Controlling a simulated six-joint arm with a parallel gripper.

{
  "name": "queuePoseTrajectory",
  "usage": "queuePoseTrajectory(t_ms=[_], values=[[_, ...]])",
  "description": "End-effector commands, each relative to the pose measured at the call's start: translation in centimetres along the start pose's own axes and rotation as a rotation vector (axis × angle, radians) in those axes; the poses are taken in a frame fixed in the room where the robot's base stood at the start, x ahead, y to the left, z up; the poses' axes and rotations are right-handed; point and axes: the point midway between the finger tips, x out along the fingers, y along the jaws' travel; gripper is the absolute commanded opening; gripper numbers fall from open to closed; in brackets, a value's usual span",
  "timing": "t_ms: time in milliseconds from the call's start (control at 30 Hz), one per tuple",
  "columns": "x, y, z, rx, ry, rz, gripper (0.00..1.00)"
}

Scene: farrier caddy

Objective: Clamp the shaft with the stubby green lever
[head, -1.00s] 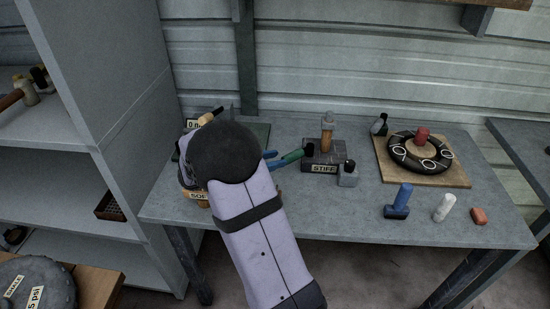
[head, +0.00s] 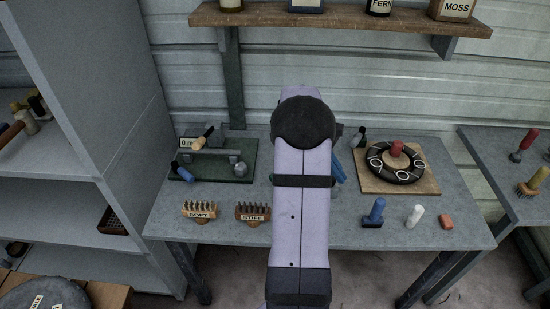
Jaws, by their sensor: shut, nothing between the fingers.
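My gripper (head: 340,171) shows only as blue fingers at the right side of my arm, pointing down and to the right. The fingers are shut and hold nothing. The rest of the gripper is hidden behind my arm. The stubby green lever, the clamp block and the upright shaft are also hidden behind my arm, at the middle of the bench. I cannot tell how the lever stands or whether the fingers touch any of it.
A green board (head: 247,177) with a gauge stands left on the bench (head: 340,233). Brushes labelled SOFT (head: 199,216) and STIFF (head: 253,216) stand in front. A ring on a wooden board (head: 425,184), a blue-handled tool (head: 375,211) and a white piece (head: 414,215) are right. A shelf (head: 340,20) hangs above.

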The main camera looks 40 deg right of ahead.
Motion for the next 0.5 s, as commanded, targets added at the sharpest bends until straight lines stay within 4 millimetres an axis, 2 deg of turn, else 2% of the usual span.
queuePoseTrajectory(t_ms=[167,300,400,500], values=[[-3.5,-1.1,-6.9,0.151,0.290,-0.159,0.00],[-7.8,-1.2,-11.8,0.233,0.512,-0.255,0.00],[-10.5,-1.1,-14.4,0.272,0.642,-0.306,0.00],[-12.5,-1.1,-16.2,0.292,0.737,-0.341,0.00]])
